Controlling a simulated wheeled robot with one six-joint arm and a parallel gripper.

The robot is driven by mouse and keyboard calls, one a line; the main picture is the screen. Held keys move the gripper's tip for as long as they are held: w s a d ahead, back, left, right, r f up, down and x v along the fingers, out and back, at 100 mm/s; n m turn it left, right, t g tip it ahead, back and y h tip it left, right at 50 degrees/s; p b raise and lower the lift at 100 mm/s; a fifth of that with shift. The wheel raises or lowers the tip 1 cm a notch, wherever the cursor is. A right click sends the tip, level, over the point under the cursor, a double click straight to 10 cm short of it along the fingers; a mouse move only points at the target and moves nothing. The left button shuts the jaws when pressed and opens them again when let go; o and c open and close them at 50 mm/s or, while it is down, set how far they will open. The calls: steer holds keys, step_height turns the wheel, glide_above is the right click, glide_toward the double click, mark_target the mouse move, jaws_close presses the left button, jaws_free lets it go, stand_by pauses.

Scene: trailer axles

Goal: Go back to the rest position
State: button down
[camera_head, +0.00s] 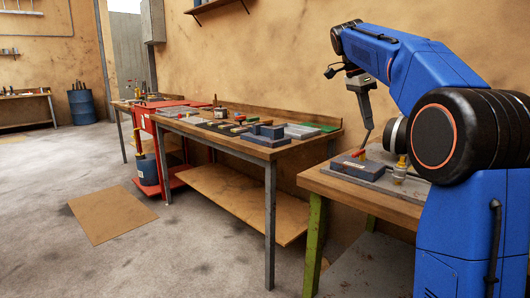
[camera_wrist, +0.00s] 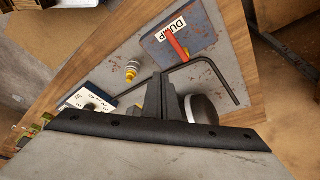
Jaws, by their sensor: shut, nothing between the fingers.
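My gripper (camera_wrist: 162,78) is shut and empty in the wrist view, above a bench with a grey plate. It also shows in the head view (camera_head: 366,112), below the blue arm, over the right-hand bench (camera_head: 395,211). A thin dark rod (camera_wrist: 214,66), bent at an angle, shows beside the fingers in the wrist view. I cannot tell its exact distance from them.
A dark plate labelled DUMP (camera_wrist: 203,29) bears a red lever (camera_wrist: 178,46). A yellow-and-white fitting (camera_wrist: 132,70) stands nearby, with a labelled block (camera_wrist: 86,97) to the left. A longer bench (camera_head: 252,152) stands left. Open floor (camera_head: 180,250) lies in front.

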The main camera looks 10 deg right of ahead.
steer(key=s+a+f+n+t+y, duration=0.1)
steer(key=s+a+f+n, duration=0.3)
steer(key=s+f, duration=0.7)
steer(key=s+a+f+n+t+y, duration=0.1)
steer(key=s+a+f+n, duration=0.3)
steer(key=s+f+n, duration=0.4)
steer(key=s+a+f+n+t+y, duration=0.1)
steer(key=s+a+f+n+t, duration=0.2)
steer(key=s+f+n, duration=0.4)
steer(key=s+a+f, duration=0.1)
steer(key=s+f, duration=0.5)
steer(key=s, duration=0.6)
steer(key=shift+f+y, duration=0.3)
steer(key=shift+y, duration=0.1)
